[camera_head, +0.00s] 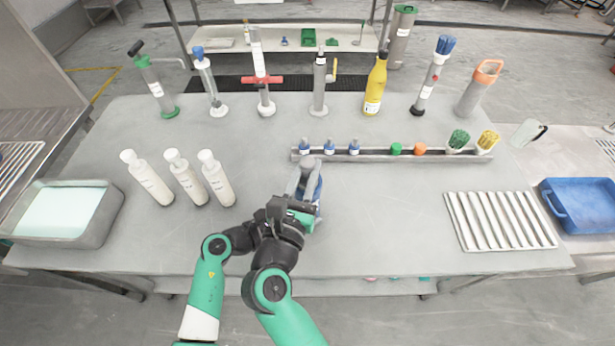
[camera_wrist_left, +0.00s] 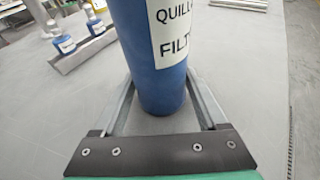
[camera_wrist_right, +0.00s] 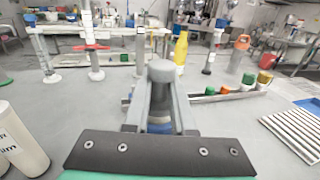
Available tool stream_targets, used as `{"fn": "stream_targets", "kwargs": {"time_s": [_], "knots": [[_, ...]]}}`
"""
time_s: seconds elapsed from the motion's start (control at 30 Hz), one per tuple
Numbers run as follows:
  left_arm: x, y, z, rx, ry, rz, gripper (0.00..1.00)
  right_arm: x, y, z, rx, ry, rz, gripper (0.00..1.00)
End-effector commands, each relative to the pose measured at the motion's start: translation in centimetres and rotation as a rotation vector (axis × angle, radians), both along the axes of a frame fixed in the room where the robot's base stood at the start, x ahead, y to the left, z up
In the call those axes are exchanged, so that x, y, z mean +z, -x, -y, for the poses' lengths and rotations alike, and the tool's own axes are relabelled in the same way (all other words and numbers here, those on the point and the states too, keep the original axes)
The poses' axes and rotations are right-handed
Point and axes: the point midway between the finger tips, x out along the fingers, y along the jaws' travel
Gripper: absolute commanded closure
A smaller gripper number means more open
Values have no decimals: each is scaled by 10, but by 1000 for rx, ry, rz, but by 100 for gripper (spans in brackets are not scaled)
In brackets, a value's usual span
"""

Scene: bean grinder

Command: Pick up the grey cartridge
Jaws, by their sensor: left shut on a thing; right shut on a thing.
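A blue cylinder (camera_wrist_left: 152,75) with a white label reading "QUILL" and "FILT", partly cut off, stands between the fingers of my left gripper (camera_wrist_left: 160,100), which is shut on it. My right gripper (camera_wrist_right: 160,95) is shut on a grey cylindrical piece with a rounded top, which I take as the grey cartridge (camera_wrist_right: 161,72). Blue shows directly below it, so it sits on or in the blue cylinder; I cannot tell which. In the head view its grey top (camera_head: 308,163) is above the blue body (camera_head: 316,190), and my arms hide much of both.
A long rail (camera_head: 385,157) with several small capped items lies just behind. White bottles (camera_head: 185,178) stand left, a grey tub (camera_head: 100,215) is far left, and a ribbed rack (camera_head: 500,220) is right. Tall tools line the back. The bench between cylinder and rack is clear.

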Motion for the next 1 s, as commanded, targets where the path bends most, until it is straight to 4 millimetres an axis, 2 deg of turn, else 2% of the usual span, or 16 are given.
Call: {"fn": "stream_targets", "kwargs": {"time_s": [0.03,0.3,0.5,0.67,0.93,0.97,1.0], "knots": [[-1,0,0,-1,-1,-2,56,16,0,0,1,-6,11,100],[-1,0,0,0,-2,-2,56,100,0,0,0,-7,11,100],[-1,0,0,0,-2,-2,56,146,0,0,0,-4,7,100],[-1,0,0,0,-2,-2,56,162,0,0,0,-2,6,100],[-1,0,0,0,-2,-2,56,163,0,0,0,-1,4,100],[-1,0,0,0,-2,-2,20,163,0,0,0,-1,4,100],[-1,0,0,0,-2,-2,12,163,0,0,0,-1,4,100]]}}
